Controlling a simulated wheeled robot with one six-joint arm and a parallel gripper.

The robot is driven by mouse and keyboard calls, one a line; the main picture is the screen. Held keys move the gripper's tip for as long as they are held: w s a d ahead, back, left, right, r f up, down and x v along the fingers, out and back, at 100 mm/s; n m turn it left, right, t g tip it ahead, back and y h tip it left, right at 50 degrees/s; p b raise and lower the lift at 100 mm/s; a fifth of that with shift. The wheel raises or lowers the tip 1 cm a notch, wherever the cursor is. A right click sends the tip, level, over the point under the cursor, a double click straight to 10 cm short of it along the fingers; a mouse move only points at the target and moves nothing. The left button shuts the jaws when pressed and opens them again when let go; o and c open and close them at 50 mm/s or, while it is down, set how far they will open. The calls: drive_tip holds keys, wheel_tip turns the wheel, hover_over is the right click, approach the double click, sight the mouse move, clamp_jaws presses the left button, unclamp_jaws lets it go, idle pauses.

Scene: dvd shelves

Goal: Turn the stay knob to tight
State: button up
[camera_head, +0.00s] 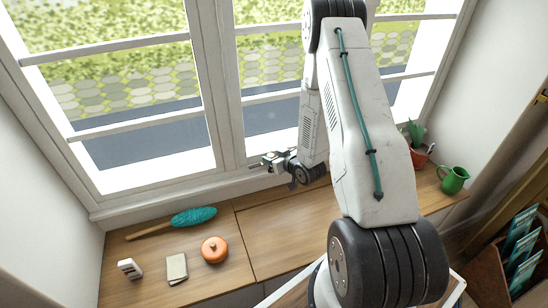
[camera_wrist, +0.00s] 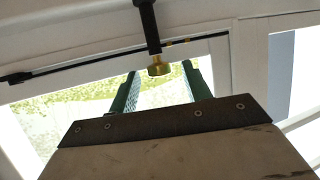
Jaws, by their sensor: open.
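The stay knob (camera_wrist: 158,67) is a small brass knob at the lower end of a dark post, in the upper middle of the wrist view. A thin dark stay bar (camera_wrist: 110,63) runs slantwise along the white window frame behind it. My gripper (camera_wrist: 160,68) is open, with a green finger on each side of the knob in the picture. I see a gap at both sides, and I cannot tell whether the fingertips reach the knob's depth. In the head view my gripper (camera_head: 262,164) is at the window's lower frame, and I cannot make out the knob there.
Below the window, a wooden sill (camera_head: 290,232) holds a teal duster (camera_head: 193,216), an orange lidded pot (camera_head: 214,249), a notebook (camera_head: 177,268), a white device (camera_head: 130,268), a green jug (camera_head: 454,180) and a potted plant (camera_head: 419,153). Cases in a box (camera_head: 485,243) stand right.

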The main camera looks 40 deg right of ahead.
drive_tip(key=c, duration=1)
drive_tip(key=shift+a, duration=0.1)
drive_tip(key=m+h, duration=0.2)
drive_tip(key=a+m+h, duration=0.1)
drive_tip(key=h, duration=0.1)
drive_tip(key=shift+w+m+g, duration=0.1)
drive_tip(key=shift+m+g, duration=0.3)
drive_tip(key=m+h, duration=0.1)
drive_tip(key=m+g+h, duration=0.1)
drive_tip(key=h, duration=0.1)
drive_tip(key=shift+w+a+m, duration=0.15)
drive_tip(key=shift+m, duration=0.25)
drive_tip(key=m+g+h, duration=0.4)
drive_tip(key=m+g, duration=0.1)
drive_tip(key=shift+w+a+h, duration=0.2)
drive_tip(key=shift+w+h, duration=0.1)
drive_tip(key=shift+h, duration=0.1)
drive_tip(key=shift+m, duration=0.4)
